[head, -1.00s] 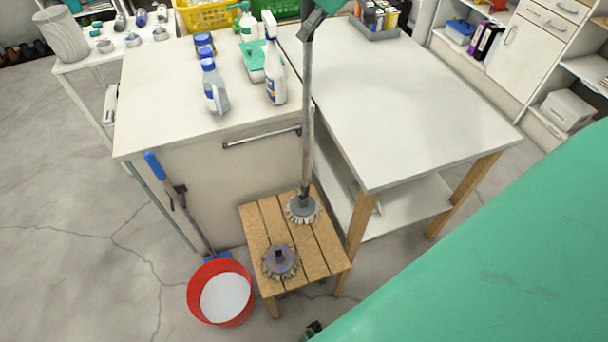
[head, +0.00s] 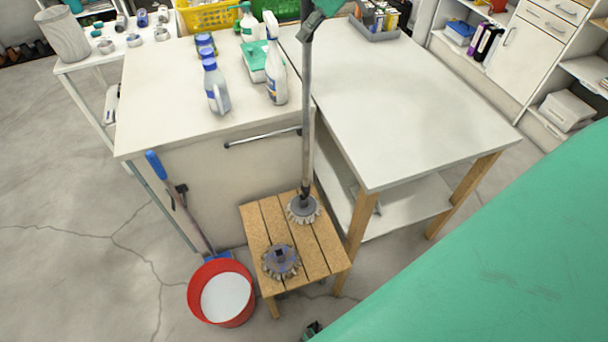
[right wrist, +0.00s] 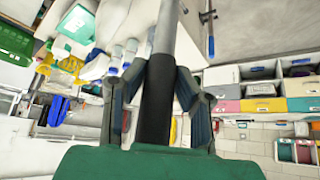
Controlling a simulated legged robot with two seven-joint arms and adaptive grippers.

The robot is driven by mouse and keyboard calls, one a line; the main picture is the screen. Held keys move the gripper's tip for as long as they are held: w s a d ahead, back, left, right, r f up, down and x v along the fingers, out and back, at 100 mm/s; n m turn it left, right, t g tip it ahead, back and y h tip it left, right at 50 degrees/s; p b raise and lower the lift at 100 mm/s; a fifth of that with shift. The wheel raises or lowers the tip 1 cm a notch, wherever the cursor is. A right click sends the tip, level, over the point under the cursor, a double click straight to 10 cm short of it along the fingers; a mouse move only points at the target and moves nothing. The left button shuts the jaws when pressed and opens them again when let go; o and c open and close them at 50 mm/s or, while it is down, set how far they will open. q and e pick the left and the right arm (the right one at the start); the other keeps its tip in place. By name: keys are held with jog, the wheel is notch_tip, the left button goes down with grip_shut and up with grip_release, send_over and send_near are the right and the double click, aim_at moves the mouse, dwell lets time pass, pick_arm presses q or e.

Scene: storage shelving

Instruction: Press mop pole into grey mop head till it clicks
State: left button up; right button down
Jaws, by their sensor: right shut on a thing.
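My right gripper (head: 318,8) is at the top edge of the head view, shut on the upper part of the mop pole (head: 307,110). In the right wrist view the pole's black grip (right wrist: 156,105) runs between its two fingers. The pole stands nearly upright, and its dark lower end meets the middle of a grey mop head (head: 303,209) with pale bristles. I cannot tell how deep it sits in the socket. A second, darker mop head (head: 280,261) lies nearer, its socket empty. Both are on a slatted wooden stool (head: 313,263).
A red bucket (head: 220,293) and a blue-handled tool (head: 166,180) stand left of the stool. A white cabinet (head: 160,120) with bottles is behind it. A white table (head: 420,130) with wooden legs stands close on the right. Open floor lies at left.

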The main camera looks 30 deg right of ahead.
aim_at(308, 8)
jog(key=shift+s+a+p, duration=0.1)
jog(key=shift+a+p, duration=0.2)
jog(key=shift+p, duration=0.05)
jog(key=shift+w+r+p, duration=0.2)
jog(key=shift+r+p, duration=0.25)
jog(key=shift+r, duration=0.2)
jog(key=shift+s+d+r+p, duration=0.1)
jog(key=shift+d+r+p, duration=0.05)
jog(key=shift+r+p, duration=0.35)
jog(key=shift+d+r+p, duration=0.15)
jog(key=shift+r+p, duration=0.15)
jog(key=shift+r, duration=0.3)
jog(key=shift+r+p, duration=0.3)
jog(key=shift+r, duration=0.2)
jog(key=shift+a+r, duration=0.15)
jog(key=shift+r, duration=0.4)
jog(key=shift+a+r, duration=0.15)
jog(key=shift+r, duration=0.8)
jog(key=shift+d+r, duration=0.25)
jog(key=shift+r, duration=0.3)
jog(key=shift+a, duration=0.1)
